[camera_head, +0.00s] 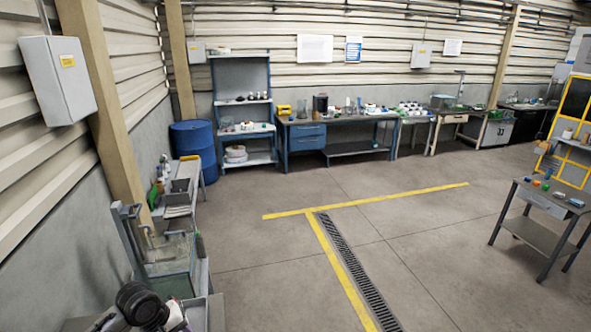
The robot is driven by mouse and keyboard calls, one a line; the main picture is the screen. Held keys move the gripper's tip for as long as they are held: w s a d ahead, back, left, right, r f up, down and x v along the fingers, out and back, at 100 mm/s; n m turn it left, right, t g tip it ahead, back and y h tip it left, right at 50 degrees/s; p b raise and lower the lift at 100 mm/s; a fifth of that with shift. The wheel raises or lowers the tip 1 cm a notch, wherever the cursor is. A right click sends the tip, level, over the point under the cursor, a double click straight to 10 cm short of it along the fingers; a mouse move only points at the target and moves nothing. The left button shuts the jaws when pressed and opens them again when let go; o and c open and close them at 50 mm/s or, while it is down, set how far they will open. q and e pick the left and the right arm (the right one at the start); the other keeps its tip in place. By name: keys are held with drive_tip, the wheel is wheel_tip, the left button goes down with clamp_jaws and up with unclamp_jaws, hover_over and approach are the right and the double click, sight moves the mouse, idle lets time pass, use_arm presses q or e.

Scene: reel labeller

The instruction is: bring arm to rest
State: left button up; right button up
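Part of one of my arms, a black rounded joint with white and grey parts, shows at the bottom left of the head view. It is in front of a bench with a glass-sided tank (172,252). No gripper fingers can be made out, so neither gripper shows. No reel labeller can be picked out from here.
A blue drum (195,150) stands in the far left corner. A shelf rack (243,75) and blue workbench (308,139) line the back wall. A small table (541,200) with small items stands at right. The middle floor, with yellow lines and a drain grate (352,262), is clear.

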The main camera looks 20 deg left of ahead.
use_arm(q)
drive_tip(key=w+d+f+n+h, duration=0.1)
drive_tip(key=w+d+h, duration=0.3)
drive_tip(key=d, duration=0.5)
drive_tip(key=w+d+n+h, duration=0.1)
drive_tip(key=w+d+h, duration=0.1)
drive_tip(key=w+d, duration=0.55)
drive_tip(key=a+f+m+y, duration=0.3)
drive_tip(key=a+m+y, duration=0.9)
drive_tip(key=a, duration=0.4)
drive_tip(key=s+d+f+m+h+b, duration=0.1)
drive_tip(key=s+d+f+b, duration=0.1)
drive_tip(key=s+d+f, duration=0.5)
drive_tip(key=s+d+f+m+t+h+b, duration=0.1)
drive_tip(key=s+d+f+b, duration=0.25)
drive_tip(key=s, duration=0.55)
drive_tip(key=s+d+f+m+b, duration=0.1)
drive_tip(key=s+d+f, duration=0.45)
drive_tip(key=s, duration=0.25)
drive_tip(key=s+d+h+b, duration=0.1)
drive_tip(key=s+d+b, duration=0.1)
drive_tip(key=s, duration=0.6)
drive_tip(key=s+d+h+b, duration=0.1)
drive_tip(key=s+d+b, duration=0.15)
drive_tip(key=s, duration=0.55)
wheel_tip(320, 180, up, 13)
drive_tip(key=p, duration=1.3)
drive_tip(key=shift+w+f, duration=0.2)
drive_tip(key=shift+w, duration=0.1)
